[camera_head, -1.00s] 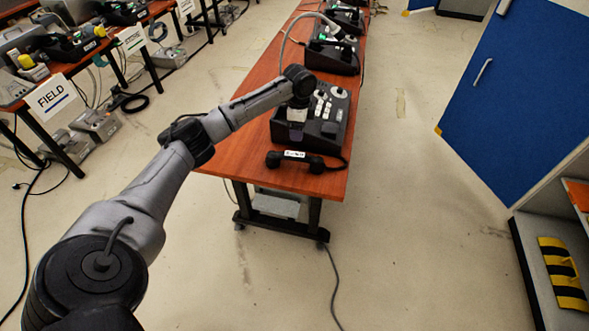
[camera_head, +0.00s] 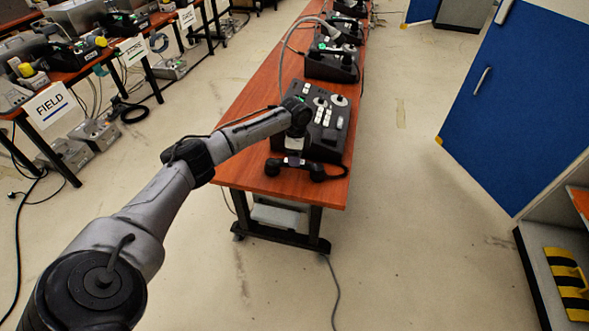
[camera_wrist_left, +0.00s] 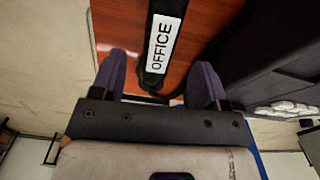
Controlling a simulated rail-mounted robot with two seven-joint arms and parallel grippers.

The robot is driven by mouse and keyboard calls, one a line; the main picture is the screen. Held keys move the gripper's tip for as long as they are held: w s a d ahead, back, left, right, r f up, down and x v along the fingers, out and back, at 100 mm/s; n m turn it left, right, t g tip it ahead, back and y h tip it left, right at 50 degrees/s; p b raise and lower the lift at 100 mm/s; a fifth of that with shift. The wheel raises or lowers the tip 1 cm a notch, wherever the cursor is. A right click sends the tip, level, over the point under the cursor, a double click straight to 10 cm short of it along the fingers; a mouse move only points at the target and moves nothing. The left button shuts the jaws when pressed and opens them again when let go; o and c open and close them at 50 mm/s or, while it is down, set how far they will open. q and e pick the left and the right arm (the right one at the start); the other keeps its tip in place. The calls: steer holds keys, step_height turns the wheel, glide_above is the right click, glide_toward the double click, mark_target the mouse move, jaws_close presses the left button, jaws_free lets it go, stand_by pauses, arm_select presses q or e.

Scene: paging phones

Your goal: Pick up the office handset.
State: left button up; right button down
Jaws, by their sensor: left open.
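The office handset is a black handset with a white label; in the head view it lies across the front end of the wooden table, and its dark right end (camera_head: 317,173) shows past my gripper. In the left wrist view the handset's label (camera_wrist_left: 161,45) reads OFFICE. My left gripper (camera_head: 294,156) is over the middle of the handset. In the wrist view its two dark fingers (camera_wrist_left: 160,78) are open, one on each side of the handset, with gaps between. Whether the fingertips reach down beside it I cannot tell. My right gripper is not in view.
A black phone base (camera_head: 326,117) with pale buttons stands just behind the handset. More phones (camera_head: 330,62) line the wooden table (camera_head: 237,170) further back. A side table with a FIELD sign (camera_head: 49,105) is at left. A blue door (camera_head: 520,110) stands at right.

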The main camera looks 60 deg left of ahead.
arm_select(q)
step_height(320, 180, down, 4)
steer(key=shift+s+f+b, duration=0.1)
steer(key=shift+b, duration=0.55)
steer(key=shift+c, duration=0.4)
steer(key=c, duration=1.1)
